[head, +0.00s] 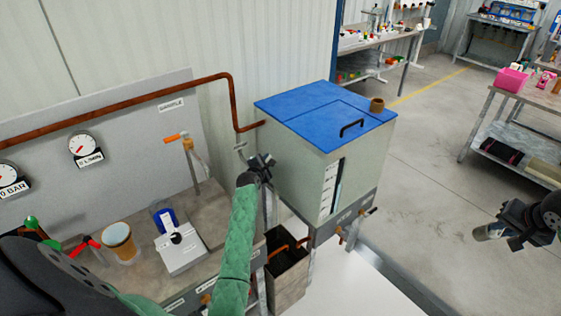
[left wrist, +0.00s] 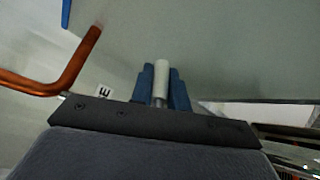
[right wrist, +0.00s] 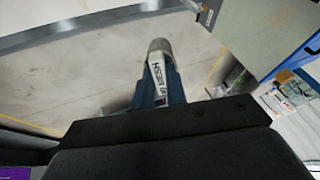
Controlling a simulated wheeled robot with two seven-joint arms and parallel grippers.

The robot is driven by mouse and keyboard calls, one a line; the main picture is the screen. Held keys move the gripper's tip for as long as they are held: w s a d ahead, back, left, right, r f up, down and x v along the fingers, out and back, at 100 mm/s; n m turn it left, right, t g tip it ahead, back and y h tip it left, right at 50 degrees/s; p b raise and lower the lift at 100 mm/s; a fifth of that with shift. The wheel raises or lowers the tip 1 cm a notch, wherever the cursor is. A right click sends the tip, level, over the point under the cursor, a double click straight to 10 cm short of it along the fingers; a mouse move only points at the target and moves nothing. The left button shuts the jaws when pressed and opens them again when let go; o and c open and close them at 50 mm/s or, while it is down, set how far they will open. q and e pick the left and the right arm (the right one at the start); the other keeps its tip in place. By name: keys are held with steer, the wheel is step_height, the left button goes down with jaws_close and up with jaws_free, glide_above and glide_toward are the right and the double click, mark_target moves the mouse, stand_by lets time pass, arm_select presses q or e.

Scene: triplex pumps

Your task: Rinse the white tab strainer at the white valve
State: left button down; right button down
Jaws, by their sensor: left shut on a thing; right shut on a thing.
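My left gripper (head: 262,163) is beside the left wall of the blue-lidded tank, near the copper pipe's end. In the left wrist view its blue fingers (left wrist: 165,88) are shut on a white cylindrical handle, which looks like the white valve (left wrist: 162,78). The rest of the valve is hidden. My right gripper (head: 512,222) is at the far right, over open floor. It is shut on the white tab strainer (head: 487,232), a grey cylinder. The right wrist view shows its grey end and white lettered tab (right wrist: 157,70) between the blue fingers.
The tank (head: 305,165) stands between my grippers. An open dark bin (head: 287,275) is below my left arm. The left bench holds a tan cup (head: 119,240) and a white device (head: 180,250). A right-hand bench (head: 535,95) stands behind my right gripper.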

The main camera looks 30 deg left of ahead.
arm_select(q)
steer(key=shift+s+d+f+m+h+b, duration=0.1)
steer(key=shift+d+m+h+b, duration=0.05)
steer(key=shift+m+h+b, duration=0.45)
steer(key=shift+d+f+m+h+b, duration=0.1)
steer(key=shift+m+h+b, duration=0.3)
steer(key=shift+h+b, duration=0.25)
arm_select(e)
steer(key=shift+f, duration=1.45)
arm_select(q)
steer(key=shift+d+r+m+h+b, duration=0.15)
steer(key=shift+d+m+h+b, duration=0.2)
steer(key=shift+m+h+b, duration=0.45)
arm_select(e)
steer(key=shift+f, duration=0.7)
arm_select(q)
steer(key=c, duration=1.3)
jaws_free()
steer(key=shift+c, duration=0.2)
steer(key=shift+s, duration=0.1)
